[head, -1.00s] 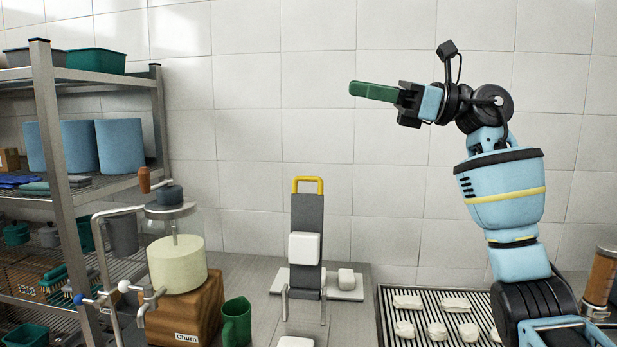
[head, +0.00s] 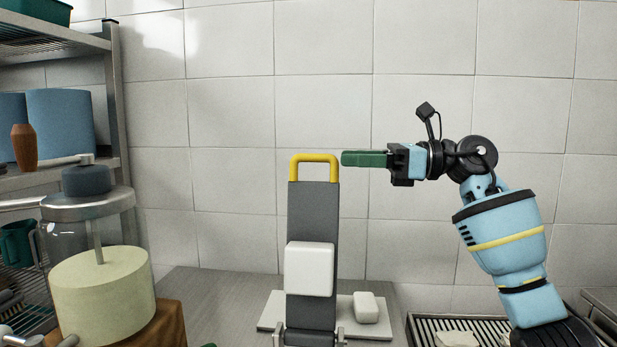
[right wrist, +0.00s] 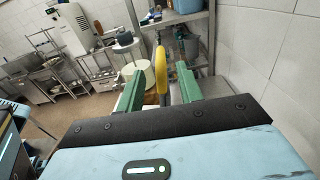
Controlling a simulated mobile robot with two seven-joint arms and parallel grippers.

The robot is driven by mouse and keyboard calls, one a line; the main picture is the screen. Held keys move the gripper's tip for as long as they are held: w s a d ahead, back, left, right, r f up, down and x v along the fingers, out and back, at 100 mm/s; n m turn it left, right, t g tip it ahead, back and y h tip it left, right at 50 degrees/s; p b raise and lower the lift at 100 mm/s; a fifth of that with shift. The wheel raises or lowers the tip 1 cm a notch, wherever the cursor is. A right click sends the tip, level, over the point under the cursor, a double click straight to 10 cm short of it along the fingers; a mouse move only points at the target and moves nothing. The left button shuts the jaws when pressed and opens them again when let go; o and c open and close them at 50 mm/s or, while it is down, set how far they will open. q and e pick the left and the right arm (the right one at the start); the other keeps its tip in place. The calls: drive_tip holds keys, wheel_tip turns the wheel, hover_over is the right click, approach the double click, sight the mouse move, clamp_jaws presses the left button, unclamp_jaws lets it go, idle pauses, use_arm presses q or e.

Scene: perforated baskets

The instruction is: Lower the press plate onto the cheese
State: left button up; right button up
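The press plate (head: 313,215) is a dark grey upright panel with a yellow handle (head: 315,160) on top and a white pad (head: 309,269) on its face. It stands raised on a hinge at its foot. A white block (head: 366,307), which may be cheese, lies on a white board (head: 272,310) beside the foot. My right gripper (head: 343,158), with green fingers, is at handle height just right of it. In the right wrist view the gripper (right wrist: 158,88) is open, with the yellow handle (right wrist: 161,68) between the fingers. No grip shows. My left gripper is not in view.
A striped tray (head: 425,325) with white pieces lies at the lower right. A tiled wall (head: 230,120) rises behind the bench.

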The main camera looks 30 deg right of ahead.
sight(327, 158)
drive_tip(key=shift+p+x, duration=0.65)
drive_tip(key=shift+x, duration=3.25)
drive_tip(key=shift+f, duration=0.1)
drive_tip(key=shift+c, duration=0.5)
clamp_jaws()
